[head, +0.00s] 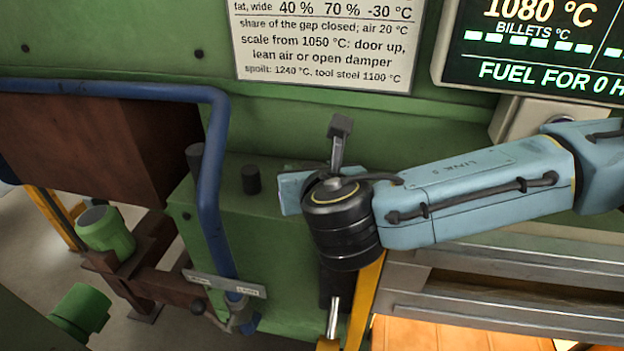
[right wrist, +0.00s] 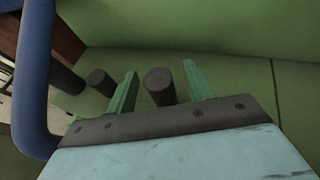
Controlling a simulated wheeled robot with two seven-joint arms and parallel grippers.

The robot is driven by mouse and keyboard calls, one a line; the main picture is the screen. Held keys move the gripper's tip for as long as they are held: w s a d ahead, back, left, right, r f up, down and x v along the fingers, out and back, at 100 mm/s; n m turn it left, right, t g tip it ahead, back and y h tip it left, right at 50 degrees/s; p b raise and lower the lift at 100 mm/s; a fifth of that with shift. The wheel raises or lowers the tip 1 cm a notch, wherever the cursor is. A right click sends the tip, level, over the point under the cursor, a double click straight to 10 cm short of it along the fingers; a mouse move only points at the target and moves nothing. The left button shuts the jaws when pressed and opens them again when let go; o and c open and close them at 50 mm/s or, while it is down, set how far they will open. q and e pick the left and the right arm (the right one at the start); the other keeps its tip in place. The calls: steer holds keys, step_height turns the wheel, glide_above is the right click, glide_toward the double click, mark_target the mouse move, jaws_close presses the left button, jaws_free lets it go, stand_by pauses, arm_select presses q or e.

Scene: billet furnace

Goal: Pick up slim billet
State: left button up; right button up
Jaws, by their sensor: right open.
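Several dark cylindrical billets stand upright on a green ledge. In the head view a taller dark one (head: 195,162) is at the left beside the blue pipe, and a shorter one (head: 251,180) is right of it. In the right wrist view a dark billet (right wrist: 160,86) stands between the two green fingers of my right gripper (right wrist: 160,70), which is open. I cannot tell whether it touches a finger. Two more stand left of the fingers. I cannot tell from looks which is the slim billet. In the head view my right wrist hides the fingers. My left gripper is not in view.
A green wall (head: 120,45) with a sign (head: 325,40) backs the ledge. Green cups (head: 106,232) stand lower left. Metal rails (head: 500,290) lie lower right.

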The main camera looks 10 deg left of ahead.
steer(key=shift+c, duration=0.2)
jaws_close()
steer(key=shift+r, duration=0.1)
